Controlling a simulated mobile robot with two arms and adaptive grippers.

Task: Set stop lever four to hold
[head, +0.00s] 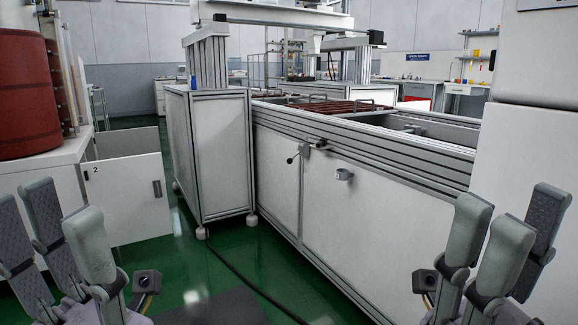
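A small lever (294,157) with a dark round knob is mounted on the side of the conveyor frame (400,165), near the middle of the head view. My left gripper (45,215) is at the lower left, also spread and empty, far from the lever.
A white cabinet (208,155) stands left of the lever. A black cable (240,275) crosses the green floor. A white door marked 2 (128,200) stands at left.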

